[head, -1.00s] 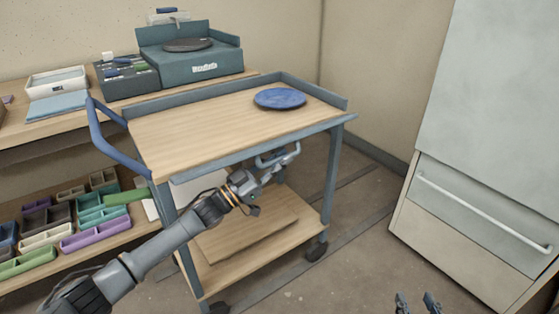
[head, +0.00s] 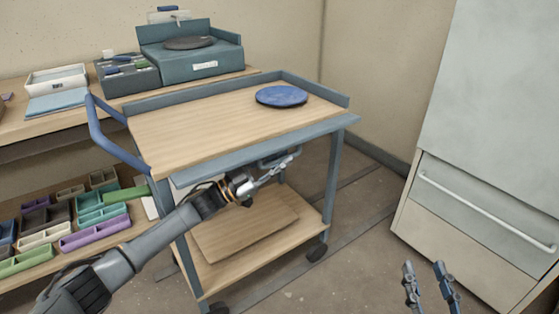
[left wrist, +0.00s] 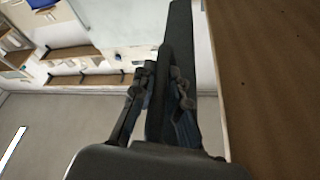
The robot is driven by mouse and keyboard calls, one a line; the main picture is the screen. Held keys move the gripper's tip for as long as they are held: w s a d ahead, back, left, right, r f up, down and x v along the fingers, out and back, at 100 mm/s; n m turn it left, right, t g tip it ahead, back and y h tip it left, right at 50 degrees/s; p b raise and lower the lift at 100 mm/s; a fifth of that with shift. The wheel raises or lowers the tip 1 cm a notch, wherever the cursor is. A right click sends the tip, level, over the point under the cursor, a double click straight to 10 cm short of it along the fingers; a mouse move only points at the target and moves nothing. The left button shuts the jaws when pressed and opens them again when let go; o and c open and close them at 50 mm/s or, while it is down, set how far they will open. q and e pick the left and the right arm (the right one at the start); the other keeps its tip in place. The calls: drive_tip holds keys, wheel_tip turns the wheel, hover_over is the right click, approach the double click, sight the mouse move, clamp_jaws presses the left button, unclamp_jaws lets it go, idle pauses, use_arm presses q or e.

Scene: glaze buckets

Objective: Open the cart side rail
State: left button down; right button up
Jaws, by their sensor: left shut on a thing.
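The cart (head: 160,130) has a wooden top with a blue-grey border, and its side rail (head: 262,149) runs along the near long edge, leaning outward from the top. A handle (head: 266,163) shows under the rail near its middle. My left gripper (head: 286,162) is at this handle, below the rail, and is shut on it. In the left wrist view, the fingers (left wrist: 160,95) close on either side of a dark bar (left wrist: 180,40); the exact contact is hidden. My right gripper (head: 427,272) is at the bottom right, open and empty, away from the cart.
A blue round plate (head: 281,96) lies on the cart top near the far right corner. A lower wooden shelf (head: 215,275) and wheels are below. A shelf with colored trays (head: 95,235) stands left. A white cabinet (head: 480,215) stands right, with open floor between.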

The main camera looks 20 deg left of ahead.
use_arm(q)
drive_tip(key=c, duration=1.6)
unclamp_jaws()
